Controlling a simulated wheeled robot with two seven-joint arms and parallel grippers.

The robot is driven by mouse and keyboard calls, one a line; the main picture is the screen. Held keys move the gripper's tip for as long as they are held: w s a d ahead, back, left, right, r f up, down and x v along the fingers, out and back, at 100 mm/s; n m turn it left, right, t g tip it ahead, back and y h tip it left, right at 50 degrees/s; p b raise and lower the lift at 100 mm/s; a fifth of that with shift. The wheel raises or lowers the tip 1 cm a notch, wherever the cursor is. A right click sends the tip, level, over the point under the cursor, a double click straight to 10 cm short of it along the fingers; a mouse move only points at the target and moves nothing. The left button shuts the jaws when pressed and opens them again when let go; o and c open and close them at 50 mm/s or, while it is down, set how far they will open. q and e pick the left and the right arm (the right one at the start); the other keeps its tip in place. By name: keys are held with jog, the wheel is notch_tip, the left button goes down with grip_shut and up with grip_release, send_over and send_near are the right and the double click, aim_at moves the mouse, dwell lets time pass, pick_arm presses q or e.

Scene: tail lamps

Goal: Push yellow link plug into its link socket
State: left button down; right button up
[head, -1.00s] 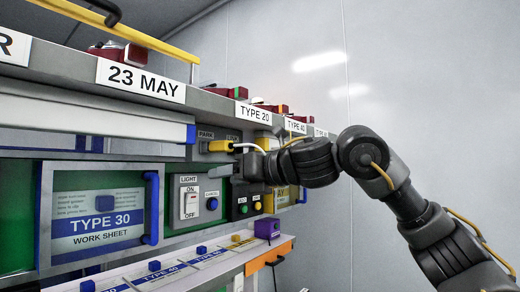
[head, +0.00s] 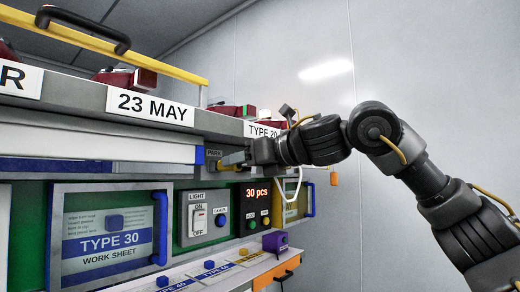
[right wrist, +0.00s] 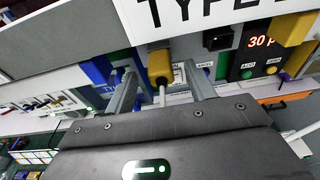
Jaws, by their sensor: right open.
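The yellow link plug (right wrist: 160,66) sits at the parking place on the panel in the right wrist view, with its pale cable (right wrist: 162,96) running toward my gripper. My right gripper (right wrist: 163,78) is open, with one finger on each side of the plug; whether they touch it I cannot tell. In the head view my right gripper (head: 234,158) is at the PARK label and hides most of the plug. A dark square socket (right wrist: 218,39), apparently the link socket, is empty to the right of the plug. My left gripper is not in view.
A display (head: 256,192) reading 30 pcs and a light switch box (head: 203,217) are below the gripper. A purple block (head: 275,242) stands on the lower ledge.

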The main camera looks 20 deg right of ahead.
jog(key=shift+p+x, duration=0.55)
jog(key=shift+x, duration=1.3)
jog(key=shift+c, duration=0.2)
jog(key=c, duration=1.1)
jog(key=shift+c, duration=0.2)
jog(key=shift+s+d, duration=0.1)
jog(key=shift+s, duration=0.05)
jog(key=shift+b+v, duration=0.6)
jog(key=shift+v, duration=0.4)
jog(key=shift+s+d+f, duration=0.1)
jog(key=shift+s+d, duration=0.1)
jog(key=shift+s, duration=0.1)
jog(key=shift+b+v, duration=0.4)
jog(key=shift+v, duration=0.45)
jog(key=shift+f, duration=0.15)
